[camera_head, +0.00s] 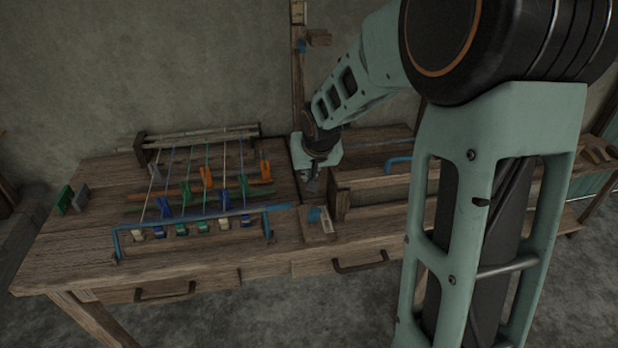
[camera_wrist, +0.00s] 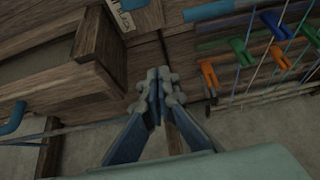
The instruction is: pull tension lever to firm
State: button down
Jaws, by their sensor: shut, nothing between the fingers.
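A small blue part, likely the tension lever (camera_head: 314,214), stands beside a pale marked plate (camera_head: 326,224) on a wooden block at the front of the loom table. In the wrist view, the plate (camera_wrist: 121,16) and the blue lever (camera_wrist: 133,4) show at the top edge, partly cut off. The lever's exact setting is too small to read. My gripper (camera_head: 312,188) is shut and empty, pointing down behind the block and apart from the lever. Its closed fingers also show in the wrist view (camera_wrist: 158,86), over a gap between wooden parts.
A wooden box (camera_head: 375,190) with a blue handle (camera_head: 398,160) stands right of my gripper. Threads with coloured clips (camera_head: 206,178) and a blue rail (camera_head: 195,219) lie to the left. A tall wooden post (camera_head: 298,60) rises behind.

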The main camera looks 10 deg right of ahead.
jog(key=s+f+p+v, duration=0.1)
jog(key=s+v, duration=0.1)
jog(key=v, duration=0.7)
jog(key=shift+f, duration=0.1)
